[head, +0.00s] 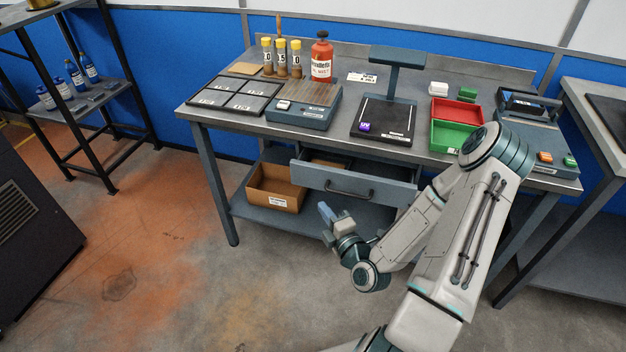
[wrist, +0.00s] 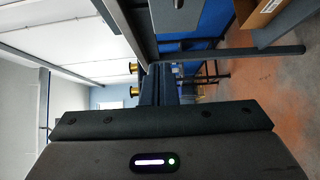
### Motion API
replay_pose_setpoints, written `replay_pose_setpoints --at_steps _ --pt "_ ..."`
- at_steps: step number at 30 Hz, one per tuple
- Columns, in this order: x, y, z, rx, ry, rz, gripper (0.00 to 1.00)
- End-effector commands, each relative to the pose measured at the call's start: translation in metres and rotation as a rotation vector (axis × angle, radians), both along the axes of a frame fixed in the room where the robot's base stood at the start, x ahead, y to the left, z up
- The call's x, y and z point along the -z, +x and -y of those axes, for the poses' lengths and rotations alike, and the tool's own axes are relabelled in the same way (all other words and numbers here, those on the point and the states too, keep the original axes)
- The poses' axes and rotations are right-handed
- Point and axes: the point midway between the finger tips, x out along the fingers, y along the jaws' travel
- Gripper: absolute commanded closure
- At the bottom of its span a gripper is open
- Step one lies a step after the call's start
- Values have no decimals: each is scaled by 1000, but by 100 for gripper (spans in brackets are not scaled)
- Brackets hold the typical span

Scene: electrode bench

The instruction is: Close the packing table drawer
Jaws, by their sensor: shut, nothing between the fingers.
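The packing table (head: 335,128) stands in the middle of the head view. Its grey drawer (head: 380,188) is under the tabletop and sticks out toward me, partly open, with a dark bar handle (head: 349,189) on its front. My gripper (head: 325,212) is in front of the drawer, below and left of the handle, and looks apart from it. It is shut and empty. In the wrist view the dark gripper body fills the lower part; the fingertips are hard to make out there, and the drawer handle does not show.
A cardboard box (head: 262,198) sits on the lower shelf (head: 250,213), left of the drawer. Trays, bottles and devices cover the tabletop. A black rack (head: 75,118) stands left and another table (head: 590,150) right. The floor (head: 180,250) at front left is clear.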

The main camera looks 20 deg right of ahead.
Motion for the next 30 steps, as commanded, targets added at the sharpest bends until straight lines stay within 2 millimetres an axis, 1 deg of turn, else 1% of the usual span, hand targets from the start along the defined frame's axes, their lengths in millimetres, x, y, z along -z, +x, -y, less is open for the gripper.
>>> replay_pose_setpoints --at_steps 8,23,25,30 --pt "5 15 -2 0 -5 6 100" --pt "5 49 -9 0 -3 4 100" --pt "0 65 -13 -1 1 3 100" --pt "0 100 -19 1 1 2 100"
